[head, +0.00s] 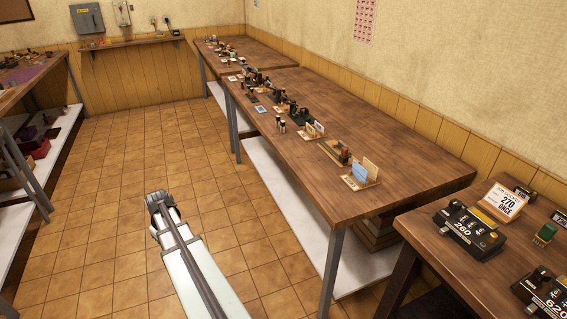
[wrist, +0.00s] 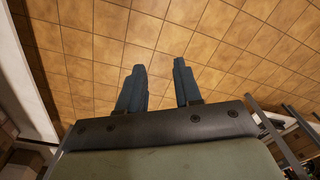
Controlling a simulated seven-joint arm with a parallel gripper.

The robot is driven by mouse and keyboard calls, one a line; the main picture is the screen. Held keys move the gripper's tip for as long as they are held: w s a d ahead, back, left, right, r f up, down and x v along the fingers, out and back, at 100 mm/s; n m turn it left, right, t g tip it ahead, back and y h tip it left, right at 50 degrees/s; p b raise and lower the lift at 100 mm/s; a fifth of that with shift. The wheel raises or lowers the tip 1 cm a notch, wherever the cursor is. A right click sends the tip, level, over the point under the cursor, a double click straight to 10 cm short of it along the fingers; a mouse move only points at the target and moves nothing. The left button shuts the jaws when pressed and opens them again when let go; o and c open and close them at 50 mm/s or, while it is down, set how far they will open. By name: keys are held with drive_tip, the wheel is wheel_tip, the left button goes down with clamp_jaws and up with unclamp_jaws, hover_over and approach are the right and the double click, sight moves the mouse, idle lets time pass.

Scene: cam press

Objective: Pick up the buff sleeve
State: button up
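I cannot pick out a buff sleeve for certain in either view. Many small items stand along the front edge of the long wooden table (head: 390,150) in the head view, too small to tell apart. Among them are several cream and buff upright pieces, such as the buff panel (head: 371,167) beside a blue one on a small wooden base. My gripper (wrist: 159,72) shows in the wrist view with its two dark fingers apart and nothing between them. It points at the bare tiled floor, away from the table items.
The tiled floor (head: 120,230) is clear in the middle. A closer table at the right holds black devices, one marked 260 (head: 468,229), and a card reading 270 ONCE (head: 505,202). Another table with shelves stands at the left. A white lower shelf (head: 290,200) runs under the long table.

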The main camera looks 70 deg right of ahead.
drive_tip(key=s+d+r+m, duration=0.1)
drive_tip(key=s+d+r, duration=0.25)
drive_tip(key=d, duration=0.65)
drive_tip(key=s+d+r+m, duration=0.1)
drive_tip(key=s+d+r, duration=0.3)
drive_tip(key=d, duration=0.7)
wheel_tip(320, 180, up, 21)
drive_tip(key=m+h, duration=0.1)
drive_tip(key=m, duration=0.3)
hover_over(369, 169)
drive_tip(key=shift+d+f, duration=0.1)
drive_tip(key=shift+f, duration=6.85)
drive_tip(key=shift+f, duration=0.2)
clamp_jaws()
